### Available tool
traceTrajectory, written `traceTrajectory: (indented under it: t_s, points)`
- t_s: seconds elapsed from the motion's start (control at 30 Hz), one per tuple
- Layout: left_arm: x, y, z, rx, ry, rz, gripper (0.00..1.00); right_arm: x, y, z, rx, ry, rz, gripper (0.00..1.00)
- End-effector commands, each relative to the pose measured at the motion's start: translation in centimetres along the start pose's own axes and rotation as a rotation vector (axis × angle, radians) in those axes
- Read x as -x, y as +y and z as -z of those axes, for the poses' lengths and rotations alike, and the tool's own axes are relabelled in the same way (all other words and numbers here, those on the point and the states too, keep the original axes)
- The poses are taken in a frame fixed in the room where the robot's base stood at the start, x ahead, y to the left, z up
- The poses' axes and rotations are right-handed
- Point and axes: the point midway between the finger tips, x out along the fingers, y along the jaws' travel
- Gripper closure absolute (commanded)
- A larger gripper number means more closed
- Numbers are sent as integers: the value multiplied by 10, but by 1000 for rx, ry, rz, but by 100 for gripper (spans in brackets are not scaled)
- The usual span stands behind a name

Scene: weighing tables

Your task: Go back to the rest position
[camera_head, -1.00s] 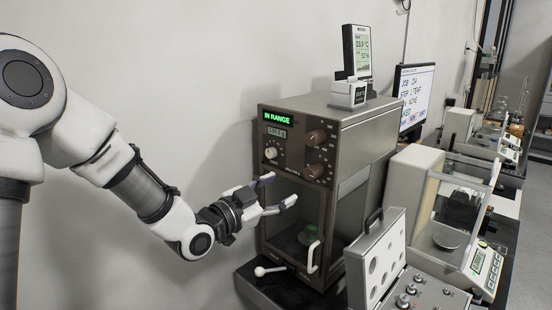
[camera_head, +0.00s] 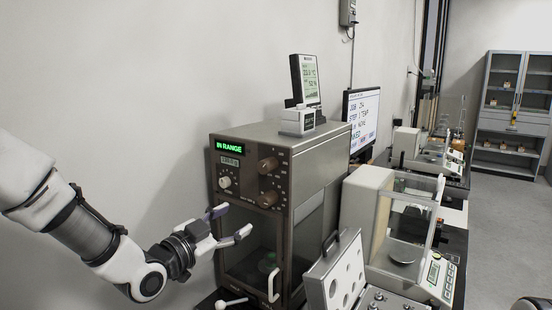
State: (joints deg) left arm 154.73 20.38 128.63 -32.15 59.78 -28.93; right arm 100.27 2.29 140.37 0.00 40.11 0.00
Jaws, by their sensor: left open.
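My left gripper (camera_head: 230,221) is open, its two fingers apart with nothing between them. It is in front of the brown balance (camera_head: 233,206), by the upper left of its glass front. I cannot tell whether a fingertip touches the case. The balance's green display (camera_head: 229,146) reads "IN RANGE", with knobs beside it. A white handle (camera_head: 274,284) is on the lower right of its front. My right gripper is not in view.
A meter (camera_head: 306,80) stands on the balance. A monitor (camera_head: 363,118) is behind. A weight case (camera_head: 334,276) with its lid raised and a white balance (camera_head: 364,205) stand to the right. A grey cabinet (camera_head: 513,124) stands beyond open floor.

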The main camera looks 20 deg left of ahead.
Motion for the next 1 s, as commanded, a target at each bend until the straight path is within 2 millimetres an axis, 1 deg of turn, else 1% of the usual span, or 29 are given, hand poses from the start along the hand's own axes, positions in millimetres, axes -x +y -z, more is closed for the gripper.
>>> traceTrajectory:
  t_s: [0.07,0.13,0.17,0.27,0.3,0.37,0.4,0.43,0.47,0.5,0.57,0.6,0.67,0.7,0.77,0.8,0.87,0.9,0.97,1.0]
  points:
    - [0,2,-5,3,-8,-4,40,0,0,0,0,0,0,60]
    - [-2,11,-22,12,-38,-20,40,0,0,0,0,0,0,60]
    - [-3,18,-34,17,-60,-33,40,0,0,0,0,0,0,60]
    - [-2,57,-91,36,-168,-105,40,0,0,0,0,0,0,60]
    - [3,78,-119,48,-226,-141,40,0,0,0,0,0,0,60]
    - [15,110,-163,72,-325,-191,40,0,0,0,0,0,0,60]
    - [26,131,-190,90,-395,-223,40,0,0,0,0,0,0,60]
    - [36,147,-211,109,-451,-244,40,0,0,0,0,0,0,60]
    - [48,163,-230,128,-508,-265,40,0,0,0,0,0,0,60]
    - [66,184,-255,157,-588,-291,40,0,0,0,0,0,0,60]
    - [97,214,-289,206,-714,-323,40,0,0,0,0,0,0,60]
    - [120,233,-310,240,-803,-341,40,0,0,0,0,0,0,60]
    - [160,261,-337,295,-945,-359,40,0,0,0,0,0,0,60]
    - [188,277,-352,333,-1042,-363,40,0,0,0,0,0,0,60]
    - [230,298,-369,389,-1190,-355,40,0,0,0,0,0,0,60]
    - [256,307,-376,425,-1282,-336,40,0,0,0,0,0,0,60]
    - [290,315,-381,482,-1415,-285,40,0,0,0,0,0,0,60]
    - [307,314,-380,532,-1498,-214,40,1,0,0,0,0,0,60]
    - [324,310,-380,613,-1589,-100,40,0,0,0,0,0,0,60]
    - [326,310,-381,642,-1609,-66,40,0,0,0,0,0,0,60]
